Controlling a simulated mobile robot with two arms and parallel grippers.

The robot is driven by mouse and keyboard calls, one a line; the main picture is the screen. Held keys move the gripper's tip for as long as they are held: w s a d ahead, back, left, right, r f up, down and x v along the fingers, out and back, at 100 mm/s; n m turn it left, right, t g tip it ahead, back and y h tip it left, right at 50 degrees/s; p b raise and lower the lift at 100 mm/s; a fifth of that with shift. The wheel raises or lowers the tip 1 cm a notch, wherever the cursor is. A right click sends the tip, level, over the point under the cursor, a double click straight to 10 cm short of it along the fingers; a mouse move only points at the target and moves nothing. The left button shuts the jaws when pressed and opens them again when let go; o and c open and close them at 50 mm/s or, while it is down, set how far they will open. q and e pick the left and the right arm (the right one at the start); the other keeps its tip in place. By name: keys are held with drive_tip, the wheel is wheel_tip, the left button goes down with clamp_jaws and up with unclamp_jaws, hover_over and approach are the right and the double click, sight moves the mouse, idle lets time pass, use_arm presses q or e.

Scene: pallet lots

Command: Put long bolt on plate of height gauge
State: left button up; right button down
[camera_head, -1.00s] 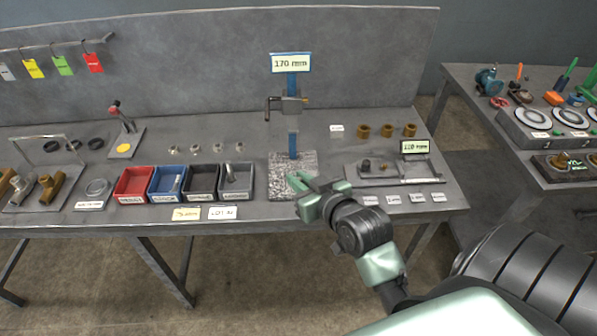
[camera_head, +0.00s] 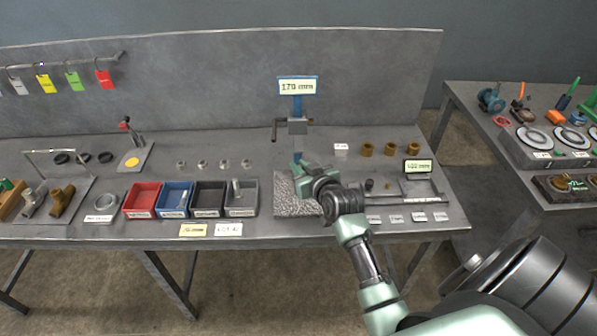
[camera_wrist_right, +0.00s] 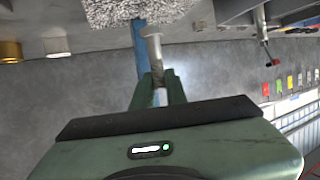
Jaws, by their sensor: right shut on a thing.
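The height gauge has a speckled grey plate (camera_head: 290,205), a blue post (camera_head: 297,108) and a 170 mm sign (camera_head: 298,87). My right gripper (camera_head: 299,168) is above the plate, in front of the post's lower part. In the right wrist view the gripper (camera_wrist_right: 158,88) is shut on a long metal bolt (camera_wrist_right: 155,50), whose wide end points away from the fingers. The plate (camera_wrist_right: 115,10) shows beyond that end; whether they touch cannot be told. In the head view the gripper hides the bolt and part of the plate. My left gripper is out of view.
Red (camera_head: 142,198), blue (camera_head: 174,197), dark (camera_head: 208,198) and grey (camera_head: 241,197) bins stand left of the plate. A low fixture with a small sign (camera_head: 418,166) is close on the right, with several brass rings (camera_head: 390,149) behind. A clamp crank (camera_head: 275,132) sticks out from the post.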

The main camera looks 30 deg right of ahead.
drive_tip(key=shift+w+d+f, duration=0.1)
drive_tip(key=shift+w+f, duration=0.05)
drive_tip(key=shift+w, duration=0.5)
drive_tip(key=shift+s+f, duration=0.1)
drive_tip(key=shift+f, duration=1.5)
drive_tip(key=shift+f, duration=0.1)
drive_tip(key=c, duration=1.4)
unclamp_jaws()
drive_tip(key=shift+c, duration=0.2)
drive_tip(key=v, duration=1.2)
